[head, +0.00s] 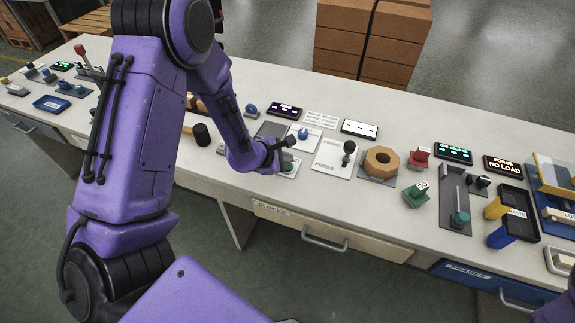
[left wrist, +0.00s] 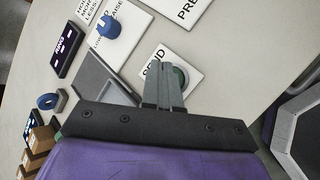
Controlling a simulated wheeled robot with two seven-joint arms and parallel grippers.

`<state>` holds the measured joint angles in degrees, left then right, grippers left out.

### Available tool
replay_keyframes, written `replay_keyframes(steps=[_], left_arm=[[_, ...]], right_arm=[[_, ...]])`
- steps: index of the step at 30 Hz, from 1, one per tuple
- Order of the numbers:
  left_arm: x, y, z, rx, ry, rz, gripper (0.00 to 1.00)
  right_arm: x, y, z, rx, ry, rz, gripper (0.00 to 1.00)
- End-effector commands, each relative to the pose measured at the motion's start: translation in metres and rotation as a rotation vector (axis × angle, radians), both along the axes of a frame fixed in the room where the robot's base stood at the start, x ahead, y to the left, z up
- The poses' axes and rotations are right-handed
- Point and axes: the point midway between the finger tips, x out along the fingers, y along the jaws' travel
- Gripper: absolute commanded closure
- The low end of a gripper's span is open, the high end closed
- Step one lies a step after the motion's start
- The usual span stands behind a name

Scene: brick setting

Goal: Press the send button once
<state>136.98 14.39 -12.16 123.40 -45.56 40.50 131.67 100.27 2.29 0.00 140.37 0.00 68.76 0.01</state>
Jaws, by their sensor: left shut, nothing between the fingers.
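The send button is a green round button (left wrist: 181,77) on a white plate (left wrist: 154,67) lettered "SEND", partly covered by my fingers in the left wrist view. In the head view the green button (head: 288,167) shows on its white plate, just below and beside my left gripper. My left gripper (head: 290,143) is shut and empty. Its closed fingertips (left wrist: 163,58) overlap the plate beside the button in the left wrist view. I cannot tell whether they touch the plate or button. My right gripper is not in view.
A white plate with a black-knobbed lever (head: 348,148) stands right of the button, with a wooden octagonal nut (head: 381,162) beyond. A blue knob (head: 303,133) is behind. A dark cylinder (head: 202,134) stands left. The bench's front edge (head: 330,225) is clear.

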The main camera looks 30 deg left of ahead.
Motion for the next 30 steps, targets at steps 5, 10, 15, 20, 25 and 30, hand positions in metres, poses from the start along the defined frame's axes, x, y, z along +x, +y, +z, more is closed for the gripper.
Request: replay_keyframes(steps=[5,10,15,20,25,30], left_arm=[[0.0,0.0,0.0,0.0,0.0,0.0,1.0],[0.0,0.0,0.0,0.0,0.0,0.0,1.0],[0.0,0.0,0.0,0.0,0.0,0.0,1.0],[-0.0001,0.0,-0.0007,0.0,0.0,0.0,1.0],[-0.0001,-0.0002,-0.0061,-0.001,0.001,0.0,1.0],[-0.0001,-0.0003,-0.0085,-0.001,0.0,0.001,1.0]], right_arm=[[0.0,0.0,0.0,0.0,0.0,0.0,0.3],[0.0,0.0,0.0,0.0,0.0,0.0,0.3],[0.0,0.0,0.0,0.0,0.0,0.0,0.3],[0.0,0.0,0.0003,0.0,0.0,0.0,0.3],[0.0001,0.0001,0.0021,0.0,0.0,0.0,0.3],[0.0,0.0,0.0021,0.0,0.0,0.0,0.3]])
